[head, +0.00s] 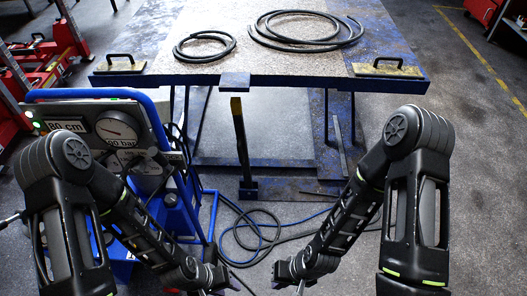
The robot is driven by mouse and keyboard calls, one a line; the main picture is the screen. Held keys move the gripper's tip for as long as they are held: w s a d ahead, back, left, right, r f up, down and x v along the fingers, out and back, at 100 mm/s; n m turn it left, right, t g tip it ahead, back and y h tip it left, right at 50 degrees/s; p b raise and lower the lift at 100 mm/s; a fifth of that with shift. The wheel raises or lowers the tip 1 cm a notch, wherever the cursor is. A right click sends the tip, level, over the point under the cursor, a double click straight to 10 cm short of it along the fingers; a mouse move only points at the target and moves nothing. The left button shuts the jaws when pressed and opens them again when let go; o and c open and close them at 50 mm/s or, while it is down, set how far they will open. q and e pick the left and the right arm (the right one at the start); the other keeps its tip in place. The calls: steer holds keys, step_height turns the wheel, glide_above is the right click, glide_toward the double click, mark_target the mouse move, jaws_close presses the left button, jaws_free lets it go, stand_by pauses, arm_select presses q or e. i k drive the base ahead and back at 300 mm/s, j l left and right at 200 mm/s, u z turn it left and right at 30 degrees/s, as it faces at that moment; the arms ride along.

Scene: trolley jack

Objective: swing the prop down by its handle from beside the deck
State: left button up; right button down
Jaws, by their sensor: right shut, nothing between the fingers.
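The deck (290,80) is a blue-framed platform with a worn, pale speckled top. An upright dark bar with a yellowish upper end, apparently the prop (242,150), stands at the middle of its front edge, rising from a blue foot to just under a blue block (235,84). I cannot make out a separate handle on the bar. My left gripper (226,289) is low in the picture, partly cut off by the bottom edge; its jaws are unclear. My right gripper (299,288) is also at the bottom edge, shut and empty. Both are nearer me than the bar and apart from it.
Black grips on plates sit at the deck's left (120,63) and right (388,65) front corners. Coiled hoses (308,28) lie on top. A blue-framed gauge unit (110,125) stands at left behind my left arm. Loose hoses (265,222) lie on the floor.

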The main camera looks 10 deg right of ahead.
mark_target(236, 103)
steer(key=i+l+z, duration=0.1)
steer(key=i+z, duration=0.35)
steer(key=i+j+z, duration=0.1)
steer(key=i+z, duration=0.35)
steer(key=i, duration=0.2)
